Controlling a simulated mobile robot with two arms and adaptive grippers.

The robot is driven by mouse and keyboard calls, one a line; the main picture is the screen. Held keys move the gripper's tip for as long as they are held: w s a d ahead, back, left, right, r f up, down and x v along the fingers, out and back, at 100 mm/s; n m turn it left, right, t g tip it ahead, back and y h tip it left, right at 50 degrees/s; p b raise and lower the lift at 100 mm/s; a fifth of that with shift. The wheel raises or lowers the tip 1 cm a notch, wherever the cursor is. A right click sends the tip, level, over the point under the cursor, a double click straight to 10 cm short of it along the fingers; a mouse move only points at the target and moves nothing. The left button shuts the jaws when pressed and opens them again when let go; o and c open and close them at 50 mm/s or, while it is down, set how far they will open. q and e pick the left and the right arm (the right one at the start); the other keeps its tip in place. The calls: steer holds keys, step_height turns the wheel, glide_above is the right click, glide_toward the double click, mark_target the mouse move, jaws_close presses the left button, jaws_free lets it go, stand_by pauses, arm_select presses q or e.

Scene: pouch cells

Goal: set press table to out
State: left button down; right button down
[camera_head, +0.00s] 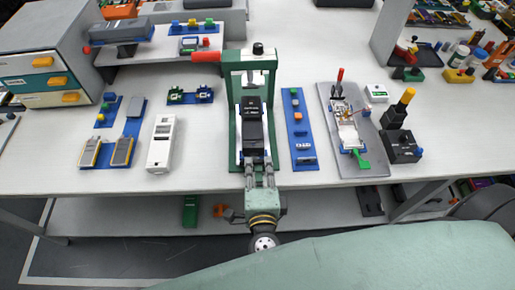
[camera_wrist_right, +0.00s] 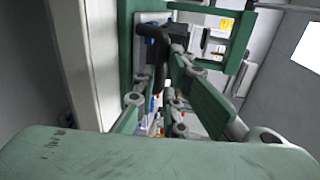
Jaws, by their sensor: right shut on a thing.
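The green press (camera_head: 236,60) stands at the middle of the bench, with a red-handled lever (camera_head: 206,56) pointing left and a black knob on top. Its dark sliding table (camera_head: 252,135) lies between the green side rails, with its front end toward me. My right gripper (camera_head: 260,168) is at the front end of this table, its fingers shut on the table's front part. In the right wrist view the gripper's green fingers (camera_wrist_right: 165,105) reach toward a black handle (camera_wrist_right: 160,50) by the press's green frame. The exact contact is partly hidden. My left gripper is not in view.
A white device (camera_head: 161,144) and blue trays stand left of the press. A blue strip with small parts (camera_head: 299,128) and a grey plate with a clamp (camera_head: 350,130) stand to its right. A drawer cabinet (camera_head: 45,60) is at the far left. A shelf runs below the bench.

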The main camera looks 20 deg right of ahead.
steer(key=v, duration=0.3)
steer(key=shift+f, duration=0.35)
steer(key=shift+s+f, duration=0.1)
steer(key=shift+s, duration=0.05)
steer(key=c, duration=2.1)
jaws_free()
steer(key=shift+s, duration=0.1)
steer(key=shift+o, duration=1.4)
steer(key=shift+s+a, duration=0.1)
steer(key=v, duration=1.2)
